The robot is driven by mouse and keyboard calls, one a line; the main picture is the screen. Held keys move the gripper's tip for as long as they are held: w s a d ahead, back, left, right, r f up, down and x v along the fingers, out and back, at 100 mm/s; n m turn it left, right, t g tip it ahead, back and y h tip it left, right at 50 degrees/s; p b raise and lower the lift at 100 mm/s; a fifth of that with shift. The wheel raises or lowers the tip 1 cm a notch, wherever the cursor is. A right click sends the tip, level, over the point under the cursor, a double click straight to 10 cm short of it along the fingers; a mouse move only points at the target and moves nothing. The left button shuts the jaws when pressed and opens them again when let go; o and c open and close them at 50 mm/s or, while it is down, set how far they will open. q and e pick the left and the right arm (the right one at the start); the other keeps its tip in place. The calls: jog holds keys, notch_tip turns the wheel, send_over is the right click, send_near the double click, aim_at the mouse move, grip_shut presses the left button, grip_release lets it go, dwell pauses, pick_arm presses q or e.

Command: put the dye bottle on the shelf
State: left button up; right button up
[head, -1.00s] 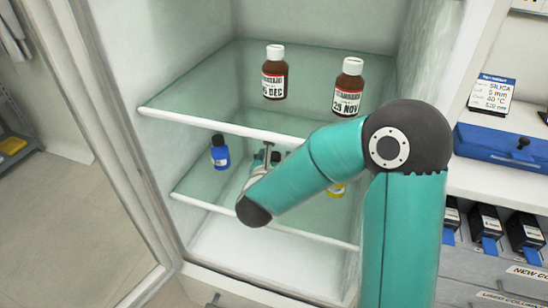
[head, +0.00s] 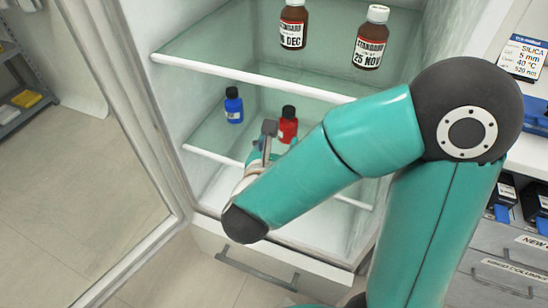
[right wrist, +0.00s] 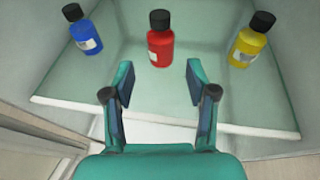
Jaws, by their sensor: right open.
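A red dye bottle (head: 287,127) with a black cap stands upright on the lower glass shelf (head: 217,136) of the open cabinet. It also shows in the right wrist view (right wrist: 160,46), ahead of the fingers and between their lines. My right gripper (right wrist: 159,74) is open and empty, just in front of the red bottle and apart from it. In the head view the right gripper (head: 267,143) is partly hidden by its own arm. A blue bottle (right wrist: 86,36) stands to the left and a yellow bottle (right wrist: 251,44) to the right. My left gripper is not in view.
Two brown bottles (head: 293,25) (head: 370,45) stand on the upper shelf (head: 245,77), above the lower one. The cabinet's side walls and the open door at left bound the space. A bench with boxes is at right. Shelf room lies between the coloured bottles.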

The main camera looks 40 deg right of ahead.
jog(key=shift+s+a+b, duration=0.35)
jog(key=shift+s+a, duration=0.25)
jog(key=shift+a, duration=0.15)
jog(key=shift+s+a+b, duration=0.35)
jog(key=shift+s+a, duration=0.2)
jog(key=shift+a, duration=0.2)
jog(key=shift+f, duration=0.1)
